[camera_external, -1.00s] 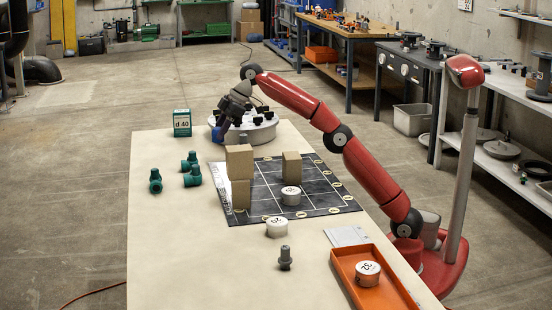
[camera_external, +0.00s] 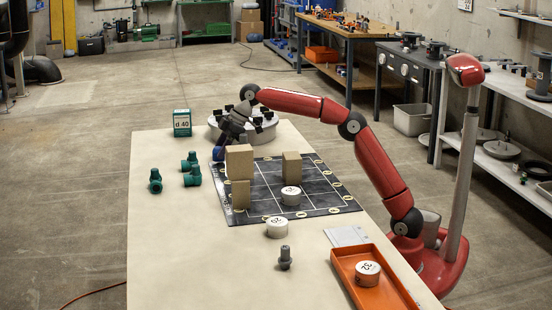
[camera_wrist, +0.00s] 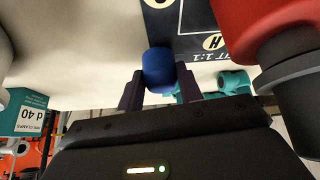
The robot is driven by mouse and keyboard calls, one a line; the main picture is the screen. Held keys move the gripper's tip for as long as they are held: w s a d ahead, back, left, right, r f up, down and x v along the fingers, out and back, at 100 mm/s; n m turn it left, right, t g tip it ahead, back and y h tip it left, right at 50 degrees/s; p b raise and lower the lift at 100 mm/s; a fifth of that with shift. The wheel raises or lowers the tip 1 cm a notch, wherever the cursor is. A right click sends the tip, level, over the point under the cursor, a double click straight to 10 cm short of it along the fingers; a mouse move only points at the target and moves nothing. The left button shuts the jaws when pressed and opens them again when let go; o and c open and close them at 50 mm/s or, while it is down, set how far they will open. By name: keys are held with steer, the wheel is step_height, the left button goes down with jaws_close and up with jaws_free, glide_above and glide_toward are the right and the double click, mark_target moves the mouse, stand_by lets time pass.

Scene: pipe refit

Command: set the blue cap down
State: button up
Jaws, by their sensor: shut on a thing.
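The blue cap (camera_external: 217,154) is at the far left corner of the black grid mat (camera_external: 300,180), left of the tall tan block (camera_external: 239,162). In the wrist view the cap (camera_wrist: 160,70) sits between the two dark fingers of my gripper (camera_wrist: 159,88), which is shut on it. The mat's dark corner (camera_wrist: 172,20) shows behind the cap there. I cannot tell whether the cap touches the surface.
A round grey fixture with black knobs (camera_external: 262,128) stands just behind my gripper. Several green pipe fittings (camera_external: 191,168) lie to the left. More tan blocks (camera_external: 291,167) and a white disc (camera_external: 291,195) stand on the mat. The table's left front is clear.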

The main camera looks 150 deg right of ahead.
steer(key=shift+f, duration=0.35)
steer(key=shift+f, duration=0.15)
steer(key=o, duration=1.1)
steer(key=shift+r, duration=0.35)
steer(key=v, duration=1.1)
steer(key=shift+s+a+r, duration=0.2)
steer(key=shift+r, duration=0.05)
